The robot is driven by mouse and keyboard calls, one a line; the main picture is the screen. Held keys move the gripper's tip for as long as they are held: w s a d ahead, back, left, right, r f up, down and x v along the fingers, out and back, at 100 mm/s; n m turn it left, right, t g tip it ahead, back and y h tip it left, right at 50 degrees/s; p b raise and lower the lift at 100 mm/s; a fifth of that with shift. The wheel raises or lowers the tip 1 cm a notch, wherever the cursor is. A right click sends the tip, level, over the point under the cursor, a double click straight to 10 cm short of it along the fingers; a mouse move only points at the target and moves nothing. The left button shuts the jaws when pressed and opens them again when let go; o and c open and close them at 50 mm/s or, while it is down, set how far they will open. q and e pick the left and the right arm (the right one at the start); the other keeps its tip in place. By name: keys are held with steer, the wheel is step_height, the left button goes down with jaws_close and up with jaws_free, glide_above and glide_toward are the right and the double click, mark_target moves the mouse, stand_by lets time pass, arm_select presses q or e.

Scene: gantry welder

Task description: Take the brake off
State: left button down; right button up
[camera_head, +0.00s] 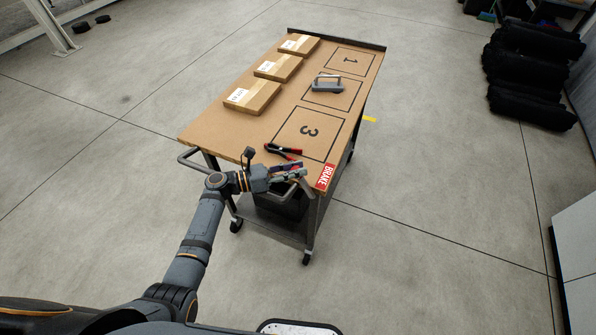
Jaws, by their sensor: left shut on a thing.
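The cart (232,129) has a brown top and stands on castors in the middle of the view. A red label reading BRAKE (325,177) is on its near right corner. My left gripper (302,173) is at the cart's near edge, just left of this label. It is shut on what appears to be the brake lever, which the fingers mostly hide. The lever's exact position cannot be made out. My right gripper is not in view.
Three cardboard boxes (253,97) lie along the top's left side. A grey handled tool (328,84) lies in the middle outlined square. Red-handled pliers (284,150) lie close to my left gripper. A push handle (188,161) sticks out at the near left. Floor around the cart is clear.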

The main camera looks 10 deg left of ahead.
arm_select(q)
steer(key=c, duration=1)
jaws_free()
steer(key=shift+c, duration=0.2)
steer(key=v, duration=1.2)
steer(key=shift+a, duration=0.1)
